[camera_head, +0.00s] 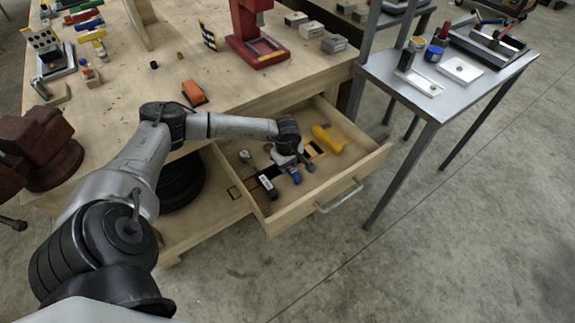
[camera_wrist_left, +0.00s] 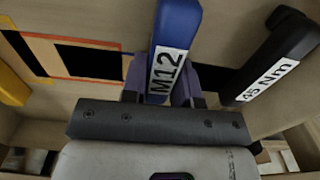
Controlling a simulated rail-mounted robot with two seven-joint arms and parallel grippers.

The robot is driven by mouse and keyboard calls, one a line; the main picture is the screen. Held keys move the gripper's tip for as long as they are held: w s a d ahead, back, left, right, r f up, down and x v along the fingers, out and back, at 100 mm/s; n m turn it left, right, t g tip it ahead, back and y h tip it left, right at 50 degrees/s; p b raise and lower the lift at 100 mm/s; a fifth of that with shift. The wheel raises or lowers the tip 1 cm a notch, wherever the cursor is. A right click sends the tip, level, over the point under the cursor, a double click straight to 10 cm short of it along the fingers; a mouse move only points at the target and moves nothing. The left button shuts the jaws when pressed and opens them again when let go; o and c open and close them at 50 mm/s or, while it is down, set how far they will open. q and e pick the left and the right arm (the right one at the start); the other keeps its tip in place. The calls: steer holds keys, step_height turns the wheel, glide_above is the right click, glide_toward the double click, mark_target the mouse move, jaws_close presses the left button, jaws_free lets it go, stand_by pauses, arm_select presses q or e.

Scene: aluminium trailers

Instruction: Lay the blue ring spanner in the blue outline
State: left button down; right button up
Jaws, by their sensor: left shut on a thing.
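The blue ring spanner (camera_wrist_left: 176,28), its label reading M12, is between the fingers of my left gripper (camera_wrist_left: 160,88) in the left wrist view. The gripper is shut on its handle. In the head view the blue spanner (camera_head: 292,174) shows inside the open drawer, below my left gripper (camera_head: 287,160). Dark marked shapes with orange and red edges (camera_wrist_left: 88,58) lie on the drawer floor to the left of the spanner in the wrist view. I cannot clearly make out the blue outline. The spanner's ring end is not clear. My right gripper is not in view.
A black-handled tool labelled 45 Nm (camera_wrist_left: 268,62) lies close to the right of the spanner; it also shows in the head view (camera_head: 267,187). A yellow tool (camera_head: 328,140) lies at the drawer's right. The drawer walls (camera_head: 325,193) surround my gripper closely. A metal table (camera_head: 440,92) stands right.

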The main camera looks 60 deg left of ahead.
arm_select(q)
steer(key=c, duration=0.8)
jaws_free()
step_height(320, 180, up, 14)
steer(key=p, duration=0.3)
steer(key=shift+p, duration=0.4)
